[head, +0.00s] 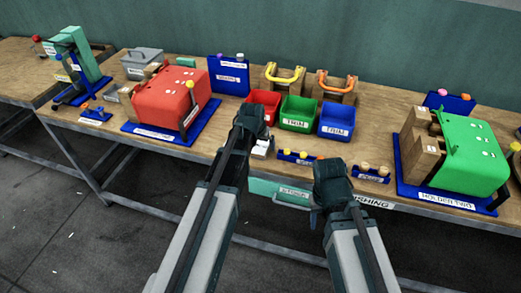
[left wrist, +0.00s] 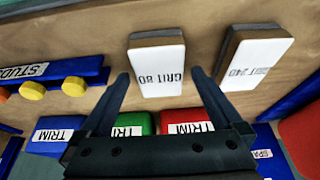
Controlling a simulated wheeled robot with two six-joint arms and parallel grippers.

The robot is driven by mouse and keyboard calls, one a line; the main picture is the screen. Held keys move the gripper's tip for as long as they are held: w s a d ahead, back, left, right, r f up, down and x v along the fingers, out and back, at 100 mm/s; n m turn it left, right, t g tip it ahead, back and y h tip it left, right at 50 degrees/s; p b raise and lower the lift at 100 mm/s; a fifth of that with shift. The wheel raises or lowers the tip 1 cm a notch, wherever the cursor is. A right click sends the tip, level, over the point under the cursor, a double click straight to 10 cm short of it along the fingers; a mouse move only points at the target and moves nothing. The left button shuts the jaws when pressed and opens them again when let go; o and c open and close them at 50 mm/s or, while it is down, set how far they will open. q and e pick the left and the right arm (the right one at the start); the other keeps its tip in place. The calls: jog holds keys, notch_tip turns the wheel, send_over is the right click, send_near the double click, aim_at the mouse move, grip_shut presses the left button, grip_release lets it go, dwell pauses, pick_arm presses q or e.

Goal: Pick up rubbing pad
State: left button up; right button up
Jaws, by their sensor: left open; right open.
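Two rubbing pads with white tops and brown sides show in the left wrist view. The one marked GRIT 80 (left wrist: 157,55) lies on the wooden bench, and the one marked GRIT 240 (left wrist: 258,58) lies to its right. My left gripper (left wrist: 159,76) is open, with its fingertips either side of the GRIT 80 pad's near end; I cannot tell the height gap. In the head view my left gripper (head: 250,122) largely hides the pads, and only a small white part (head: 262,148) shows beside it. My right gripper (head: 329,172) is open at the bench's front edge.
Red (head: 263,105), green (head: 298,113) and blue (head: 336,121) TRIM bins stand behind the pads. A red press (head: 172,95) is left, a green press (head: 470,155) right.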

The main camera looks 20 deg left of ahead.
pick_arm(q)
jog(key=c, duration=1.4)
jog(key=shift+r, duration=0.15)
pick_arm(e)
jog(key=shift+r, duration=0.15)
